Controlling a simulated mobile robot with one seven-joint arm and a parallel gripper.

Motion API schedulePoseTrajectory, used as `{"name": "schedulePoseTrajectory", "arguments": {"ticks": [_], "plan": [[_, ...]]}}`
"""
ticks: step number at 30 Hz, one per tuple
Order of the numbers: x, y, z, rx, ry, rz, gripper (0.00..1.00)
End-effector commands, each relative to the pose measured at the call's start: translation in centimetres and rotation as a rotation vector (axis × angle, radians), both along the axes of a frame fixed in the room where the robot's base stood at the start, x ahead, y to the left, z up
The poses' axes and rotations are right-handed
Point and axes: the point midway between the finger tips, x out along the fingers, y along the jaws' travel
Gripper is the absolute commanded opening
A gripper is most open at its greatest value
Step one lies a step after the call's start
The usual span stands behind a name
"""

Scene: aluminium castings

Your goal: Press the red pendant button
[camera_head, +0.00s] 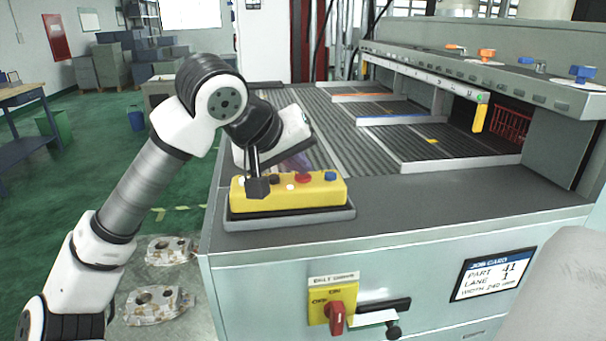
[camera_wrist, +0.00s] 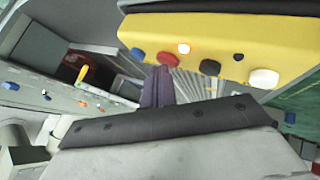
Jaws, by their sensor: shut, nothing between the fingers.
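The yellow pendant (camera_head: 325,194) lies on a grey tray on the machine's top. Its red button (camera_head: 302,178) sits between a blue button (camera_head: 330,176) and darker ones to the left. My gripper (camera_head: 298,165) has purple fingers, shut and empty, just above and behind the red button. In the wrist view the fingertips (camera_wrist: 160,70) appear close beside the red button. I cannot tell whether they touch it.
A small lamp (camera_wrist: 183,48) on the pendant glows. Ribbed lanes (camera_head: 340,130) with low dividers lie behind it. A red-handled switch (camera_head: 336,315) and a job card (camera_head: 493,274) are on the machine's front. Castings (camera_head: 155,305) lie at lower left. The top right of the pendant is clear.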

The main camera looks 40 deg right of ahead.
Motion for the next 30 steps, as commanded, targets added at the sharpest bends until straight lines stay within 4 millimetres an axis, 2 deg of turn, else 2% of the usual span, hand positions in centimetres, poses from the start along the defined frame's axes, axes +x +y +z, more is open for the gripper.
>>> {"name": "schedulePoseTrajectory", "arguments": {"ticks": [8, 19, 30], "plan": [[0.0, 0.0, 0.0, 0.002, 0.001, -0.001, 0.0], [0.0, 0.0, 1.7, 0.002, 0.001, 0.001, 0.0], [0.0, 0.0, 1.8, 0.001, 0.0, 0.0, 0.0]]}}
